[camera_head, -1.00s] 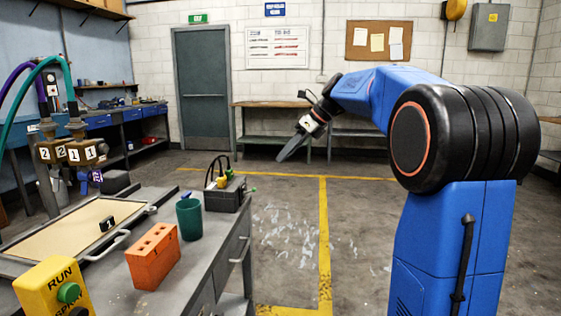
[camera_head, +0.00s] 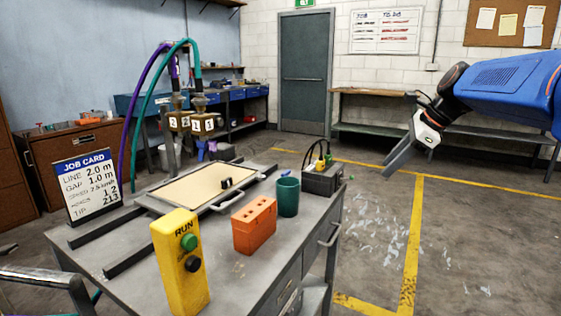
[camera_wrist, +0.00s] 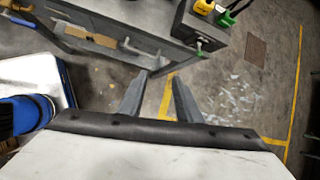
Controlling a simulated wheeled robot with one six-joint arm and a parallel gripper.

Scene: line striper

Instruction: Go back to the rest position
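My gripper (camera_head: 398,160) is at the right in the head view, in the air beyond the right end of the grey workbench (camera_head: 262,283), with its fingers pointing down and left. In the wrist view my gripper (camera_wrist: 155,97) shows two grey fingers spread apart with only floor seen between them. It is open and empty, and touches nothing. My blue arm reaches in from the right edge of the head view.
The bench carries a yellow RUN box (camera_head: 180,268), an orange brick (camera_head: 254,226), a green cup (camera_head: 288,197), a tray (camera_head: 165,208), a job card (camera_head: 87,186) and a dark box with plugs (camera_head: 322,179). Floor with yellow lines (camera_head: 411,245) is clear right of the bench.

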